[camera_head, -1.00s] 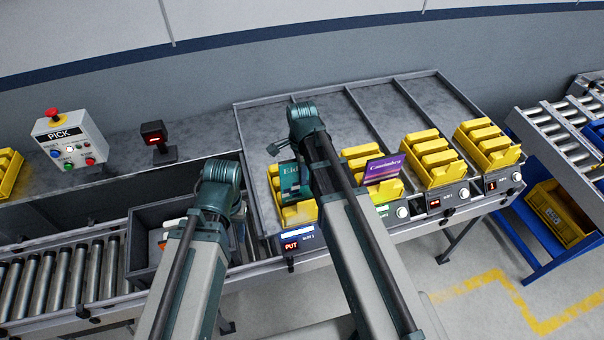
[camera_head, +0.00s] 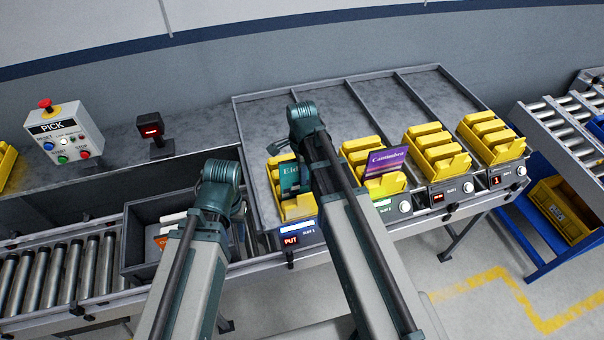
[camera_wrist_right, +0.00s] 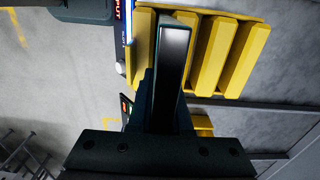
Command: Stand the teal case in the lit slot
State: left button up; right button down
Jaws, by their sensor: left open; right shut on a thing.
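The teal case (camera_head: 289,177) stands upright at the leftmost yellow rack (camera_head: 299,208), partly hidden behind my right arm. In the right wrist view I see the case (camera_wrist_right: 173,68) edge-on between two yellow dividers (camera_wrist_right: 206,55). I cannot tell whether it touches the rack's bottom. My right gripper (camera_wrist_right: 167,112) is shut on the case. The slot 1 display (camera_head: 291,240) below this rack glows red with "PUT", beside a bright label. My left gripper (camera_head: 238,210) is open over the grey tote's right side, its fingers mostly hidden by the arm.
A purple case (camera_head: 386,161) stands in the second yellow rack; two more racks (camera_head: 436,153) to the right look empty. The grey tote (camera_head: 133,240) on the roller conveyor holds some items. A PICK button box (camera_head: 62,133) and a small scanner-like post (camera_head: 153,133) stand behind.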

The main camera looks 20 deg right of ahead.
jog(key=shift+f+b, duration=1.75)
jog(key=shift+f, duration=0.15)
jog(key=shift+c, duration=1.8)
grip_release()
notch_tip(320, 180, up, 8)
jog(key=p, duration=0.8)
